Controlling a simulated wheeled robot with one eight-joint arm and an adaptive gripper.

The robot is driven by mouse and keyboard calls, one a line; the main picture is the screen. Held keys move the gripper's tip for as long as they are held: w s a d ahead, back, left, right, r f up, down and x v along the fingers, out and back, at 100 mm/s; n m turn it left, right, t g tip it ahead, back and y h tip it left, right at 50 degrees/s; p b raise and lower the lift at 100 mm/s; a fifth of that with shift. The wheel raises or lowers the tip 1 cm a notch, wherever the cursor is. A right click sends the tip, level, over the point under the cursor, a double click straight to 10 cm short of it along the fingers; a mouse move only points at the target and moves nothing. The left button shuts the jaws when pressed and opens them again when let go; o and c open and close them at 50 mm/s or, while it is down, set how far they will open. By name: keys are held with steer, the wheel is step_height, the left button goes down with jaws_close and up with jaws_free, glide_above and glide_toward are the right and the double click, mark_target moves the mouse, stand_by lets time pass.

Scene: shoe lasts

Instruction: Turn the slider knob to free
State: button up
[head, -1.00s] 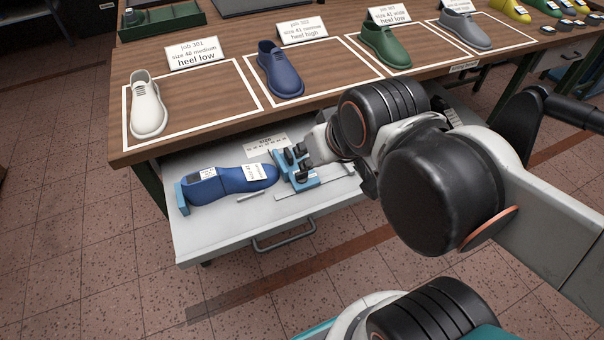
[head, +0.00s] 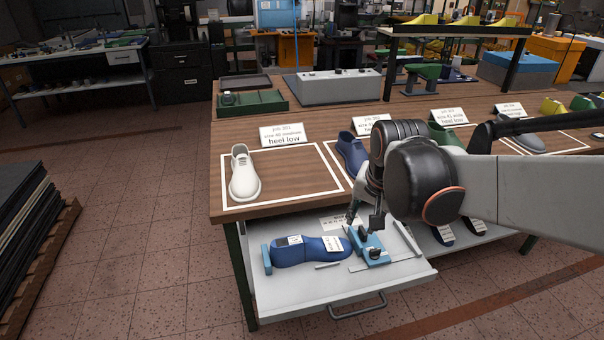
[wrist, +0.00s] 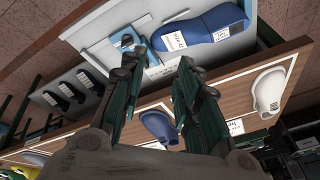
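The light blue slider block (head: 372,247) sits on the drawer's rail beside the blue shoe last (head: 305,250). A small black knob (head: 375,254) shows on its front part, with other dark parts behind. Its setting is too small to read. My gripper (head: 365,222) is just above the slider, fingers apart and pointing down, with nothing seen between them. In the wrist view the open gripper (wrist: 158,72) has its two dark fingers spread. The slider (wrist: 123,42) is beyond the left finger, partly hidden by it. The last (wrist: 205,35) lies to its right.
The open drawer (head: 290,295) projects under the bench. A white shoe (head: 243,172) and the job 301 card (head: 283,136) stand on the bench above. A small grey rod (head: 327,266) lies before the last.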

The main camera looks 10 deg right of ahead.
steer(key=w+d+f+m+g+p, duration=0.2)
steer(key=w+d+f+m+p, duration=0.1)
steer(key=w+d+m+p, duration=0.25)
steer(key=m+g+p, duration=0.1)
steer(key=m+g, duration=0.1)
steer(key=m, duration=0.3)
glide_above(374, 249)
step_height(374, 249, down, 9)
steer(key=shift+n, duration=0.25)
step_height(374, 249, down, 13)
steer(key=b, duration=0.3)
steer(key=shift+s, duration=0.1)
jaws_close()
